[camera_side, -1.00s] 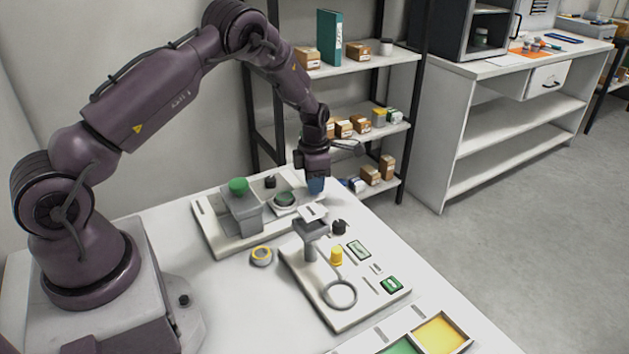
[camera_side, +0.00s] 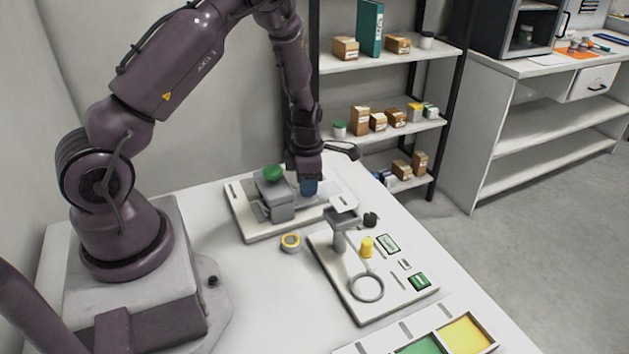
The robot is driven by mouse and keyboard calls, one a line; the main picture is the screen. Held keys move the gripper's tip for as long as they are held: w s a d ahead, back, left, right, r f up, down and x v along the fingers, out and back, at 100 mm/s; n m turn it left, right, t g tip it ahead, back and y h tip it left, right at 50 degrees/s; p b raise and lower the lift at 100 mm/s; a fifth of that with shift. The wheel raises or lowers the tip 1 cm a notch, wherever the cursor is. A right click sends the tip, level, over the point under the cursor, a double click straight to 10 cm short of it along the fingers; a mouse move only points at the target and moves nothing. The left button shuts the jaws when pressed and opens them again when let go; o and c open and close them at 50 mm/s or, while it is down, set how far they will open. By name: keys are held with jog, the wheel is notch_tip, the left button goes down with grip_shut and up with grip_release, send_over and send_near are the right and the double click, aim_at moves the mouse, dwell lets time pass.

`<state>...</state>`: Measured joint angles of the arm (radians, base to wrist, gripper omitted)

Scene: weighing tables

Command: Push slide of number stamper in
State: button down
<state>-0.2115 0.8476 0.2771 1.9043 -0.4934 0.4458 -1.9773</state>
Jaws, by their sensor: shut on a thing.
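The number stamper (camera_side: 281,207) is a grey block with a green knob (camera_side: 272,172) on top. It stands on a white board (camera_side: 249,233) at the back of the table. My gripper (camera_side: 308,189), with blue fingers, is low over the board, close to the right of the stamper. It is shut on the right end of the stamper's slide, as far as I can tell; the fingers hide the held part. The round dish of the slide does not show beside the block now.
A second white board (camera_side: 340,292) in front carries a grey stand (camera_side: 339,229), a yellow knob (camera_side: 367,247) and a ring (camera_side: 367,288). A yellow-rimmed round piece (camera_side: 290,242) lies between the boards. A tray (camera_side: 437,327) with green and yellow compartments is at the front.

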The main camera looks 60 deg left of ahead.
jog(key=shift+s, duration=0.25)
jog(key=c, duration=1)
grip_release()
jog(key=shift+w+r, duration=0.1)
notch_tip(320, 180, up, 13)
jog(key=shift+f, duration=0.1)
